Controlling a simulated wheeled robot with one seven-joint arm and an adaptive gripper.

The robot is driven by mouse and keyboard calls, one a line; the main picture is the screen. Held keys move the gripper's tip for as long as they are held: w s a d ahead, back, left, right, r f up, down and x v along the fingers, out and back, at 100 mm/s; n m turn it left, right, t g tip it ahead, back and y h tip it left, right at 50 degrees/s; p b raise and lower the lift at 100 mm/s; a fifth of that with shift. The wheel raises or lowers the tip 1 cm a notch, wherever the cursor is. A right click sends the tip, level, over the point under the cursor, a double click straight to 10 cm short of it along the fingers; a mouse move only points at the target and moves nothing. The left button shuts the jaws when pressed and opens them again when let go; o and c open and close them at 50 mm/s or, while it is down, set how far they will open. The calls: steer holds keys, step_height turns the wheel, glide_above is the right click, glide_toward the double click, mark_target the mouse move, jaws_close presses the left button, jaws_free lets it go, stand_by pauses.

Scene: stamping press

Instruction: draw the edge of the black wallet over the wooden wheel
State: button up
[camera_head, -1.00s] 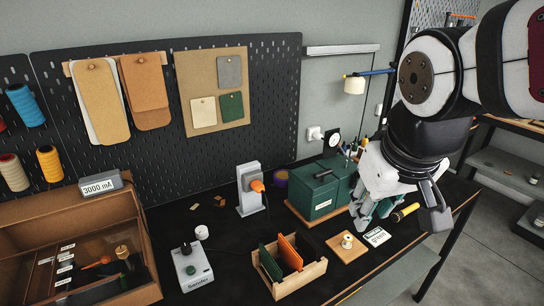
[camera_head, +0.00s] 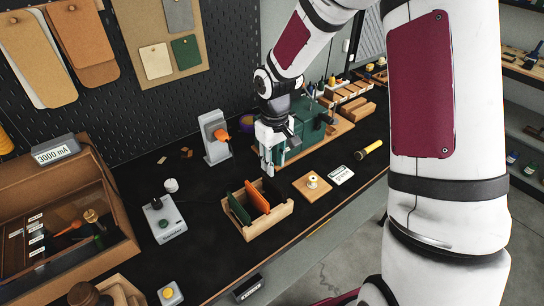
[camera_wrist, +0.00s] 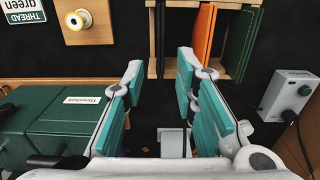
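The grey machine (camera_head: 214,140) carries an orange-brown wheel-like piece (camera_head: 220,134), probably the wooden wheel, on its right side. The wooden rack (camera_head: 262,225) holds a green wallet (camera_head: 239,207) and an orange wallet (camera_head: 257,196) upright. A dark edge right of the orange one seems to be the black wallet (camera_head: 272,188); a thin dark strip (camera_wrist: 161,38) shows in the wrist view, partly hidden. My gripper (camera_head: 268,170) is above the table behind the rack's right end.
A green press (camera_head: 300,140) stands just behind and right of my gripper. A thread spool on a wooden block (camera_head: 312,187) and a yellow flashlight (camera_head: 369,149) lie right of the rack.

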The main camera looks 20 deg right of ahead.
mark_target(274, 182)
step_height(274, 182, down, 8)
steer(key=b, duration=0.3)
steer(key=shift+w+r, duration=0.1)
steer(key=shift+f, duration=0.25)
steer(key=shift+c, duration=0.6)
steer(key=shift+r, duration=0.2)
jaws_close()
steer(key=shift+r, duration=0.15)
steer(key=shift+r, duration=0.45)
steer(key=shift+r+p, duration=1.6)
steer(key=shift+r, duration=1.9)
